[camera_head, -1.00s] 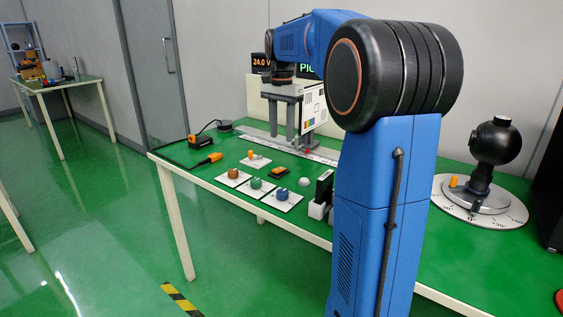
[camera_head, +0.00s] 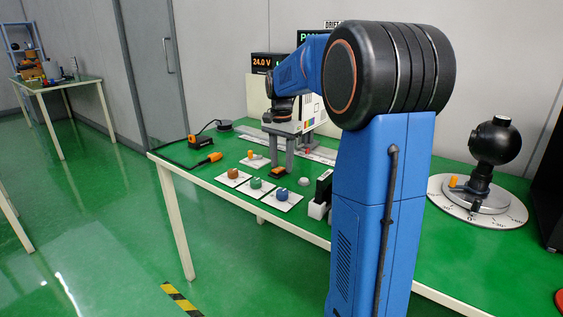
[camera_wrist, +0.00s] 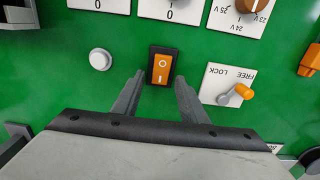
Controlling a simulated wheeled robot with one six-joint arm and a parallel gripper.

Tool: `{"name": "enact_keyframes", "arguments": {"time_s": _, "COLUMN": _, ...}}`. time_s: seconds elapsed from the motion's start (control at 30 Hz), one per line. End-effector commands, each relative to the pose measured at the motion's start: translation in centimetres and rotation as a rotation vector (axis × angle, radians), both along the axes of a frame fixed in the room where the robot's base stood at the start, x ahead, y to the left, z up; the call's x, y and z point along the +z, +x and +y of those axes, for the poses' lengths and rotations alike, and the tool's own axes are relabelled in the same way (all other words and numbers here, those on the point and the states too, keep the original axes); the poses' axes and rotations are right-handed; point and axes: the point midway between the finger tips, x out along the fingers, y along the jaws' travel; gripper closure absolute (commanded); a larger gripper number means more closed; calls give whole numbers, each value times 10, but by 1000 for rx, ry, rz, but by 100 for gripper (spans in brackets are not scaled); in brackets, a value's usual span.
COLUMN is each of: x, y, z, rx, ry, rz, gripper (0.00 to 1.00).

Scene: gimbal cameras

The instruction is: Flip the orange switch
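The orange switch is a rocker in a black frame, marked with a circle and a bar. It shows in the wrist view (camera_wrist: 161,68) and, partly beside a finger, in the head view (camera_head: 278,172). My gripper (camera_wrist: 159,82) is open and empty, its two grey fingers apart. In the wrist view the fingertips lie to the left and right of the switch's lower end. In the head view my gripper (camera_head: 277,165) hangs pointing down over the switch. I cannot tell how far the fingertips are above the table, or whether they touch anything.
A FREE/LOCK plate with an orange lever (camera_wrist: 236,95) is close to the right finger. A white round button (camera_wrist: 100,59) lies to the left. Brown (camera_head: 233,173), green (camera_head: 256,183) and blue (camera_head: 281,191) knobs stand on white plates nearby. Bare green table surrounds the switch.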

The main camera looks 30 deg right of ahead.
Motion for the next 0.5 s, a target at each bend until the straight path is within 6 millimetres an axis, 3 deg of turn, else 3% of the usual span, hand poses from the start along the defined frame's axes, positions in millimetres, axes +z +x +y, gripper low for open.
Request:
{"name": "enact_keyframes", "arguments": {"time_s": 0.07, "x": 0, "y": 0, "z": 0, "rx": 0, "ry": 0, "rz": 0, "gripper": 61}}
{"name": "enact_keyframes", "arguments": {"time_s": 0.1, "x": 0, "y": 0, "z": 0, "rx": 0, "ry": 0, "rz": 0, "gripper": 66}}
{"name": "enact_keyframes", "arguments": {"time_s": 0.23, "x": 0, "y": 0, "z": 0, "rx": 0, "ry": 0, "rz": 0, "gripper": 97}}
{"name": "enact_keyframes", "arguments": {"time_s": 0.27, "x": 0, "y": 0, "z": 0, "rx": 0, "ry": 0, "rz": 0, "gripper": 100}}
{"name": "enact_keyframes", "arguments": {"time_s": 0.5, "x": 1, "y": -1, "z": 2, "rx": 2, "ry": -37, "rz": -11, "gripper": 100}}
